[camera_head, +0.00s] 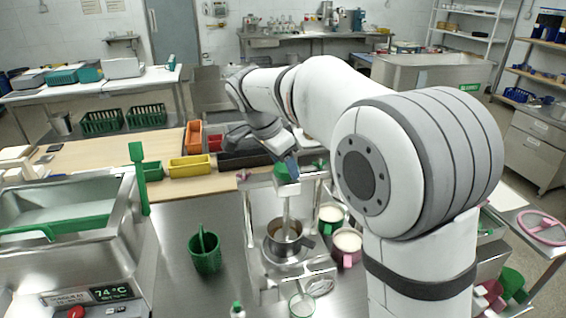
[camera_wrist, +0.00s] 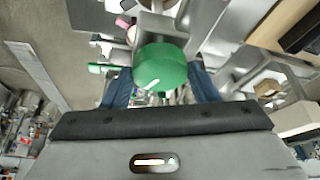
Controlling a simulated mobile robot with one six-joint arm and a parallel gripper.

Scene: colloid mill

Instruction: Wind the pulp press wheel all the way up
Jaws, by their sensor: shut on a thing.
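The press is a steel frame (camera_head: 252,235) in the middle of the counter. A green, round wheel or knob (camera_head: 286,173) sits at its top, above an upright metal shaft (camera_head: 286,212). The shaft reaches down into a steel pot (camera_head: 283,243) with a brownish content. My gripper (camera_head: 292,160) comes down on the green wheel from above and is shut on it. In the wrist view the wheel (camera_wrist: 161,68) fills the space between my two blue fingers (camera_wrist: 161,88). The fingers hide part of its sides.
A green perforated basket (camera_head: 205,252) stands left of the press. Two cups (camera_head: 346,245) stand close on its right. A steel tank (camera_head: 75,205) with a temperature display is at the left. A pink ring wheel (camera_head: 541,229) is at the far right.

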